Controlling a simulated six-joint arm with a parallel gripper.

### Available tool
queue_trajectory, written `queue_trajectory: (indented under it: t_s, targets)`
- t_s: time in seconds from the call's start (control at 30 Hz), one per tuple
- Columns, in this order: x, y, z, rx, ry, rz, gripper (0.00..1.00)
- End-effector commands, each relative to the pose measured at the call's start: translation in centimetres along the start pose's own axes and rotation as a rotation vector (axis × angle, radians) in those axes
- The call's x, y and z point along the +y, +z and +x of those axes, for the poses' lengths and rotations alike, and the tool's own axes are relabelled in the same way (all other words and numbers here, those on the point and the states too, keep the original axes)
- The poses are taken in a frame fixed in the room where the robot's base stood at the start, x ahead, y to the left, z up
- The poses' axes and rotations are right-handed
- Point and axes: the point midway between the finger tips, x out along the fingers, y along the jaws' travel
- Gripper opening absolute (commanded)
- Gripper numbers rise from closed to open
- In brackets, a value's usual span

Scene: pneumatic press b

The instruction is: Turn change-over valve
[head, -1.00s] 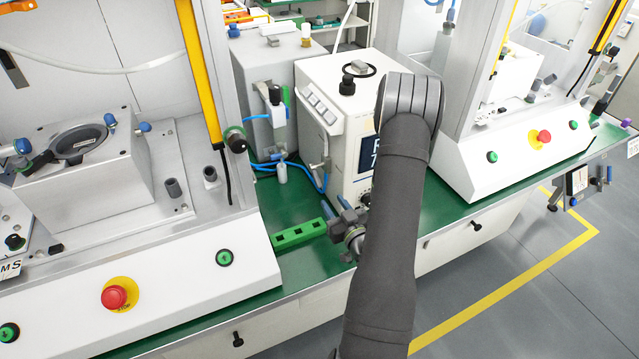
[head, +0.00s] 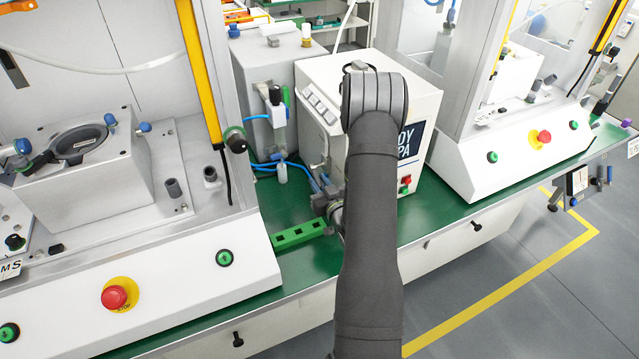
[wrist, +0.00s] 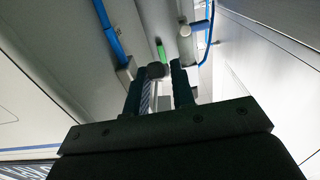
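My gripper (head: 322,188) is low in the gap between the grey unit (head: 262,80) and the white control box (head: 330,90), partly hidden by my arm in the head view. In the wrist view its two dark fingers (wrist: 158,92) stand apart. A dark rounded knob (wrist: 156,70) on a pale stem shows between and beyond the fingertips; I cannot tell whether they touch it. I cannot tell for sure that this knob is the change-over valve. A small pale fitting (head: 325,150) sits on the box's left side in the head view.
Blue tubes (head: 265,165) run between the units and beside the fingers. A green slotted block (head: 298,235) lies on the green bench in front. Presses with sloped white panels (head: 150,285) stand left and right. My arm covers part of the white box.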

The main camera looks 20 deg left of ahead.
Motion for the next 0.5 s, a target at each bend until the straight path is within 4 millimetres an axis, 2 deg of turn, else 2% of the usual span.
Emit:
queue_trajectory:
  t_s: [0.03, 0.1, 0.27, 0.5]
  targets:
    - [0.0, 0.0, -0.01, 0.0, 0.0, 0.0, 0.13]
    - [0.0, 0.0, -0.02, 0.0, 0.0, 0.0, 0.0]
    - [-0.02, 0.07, 0.0, 0.005, -0.001, 0.0, 0.0]
    - [-0.04, 0.6, 0.3, 0.098, -0.002, 0.0, 0.0]
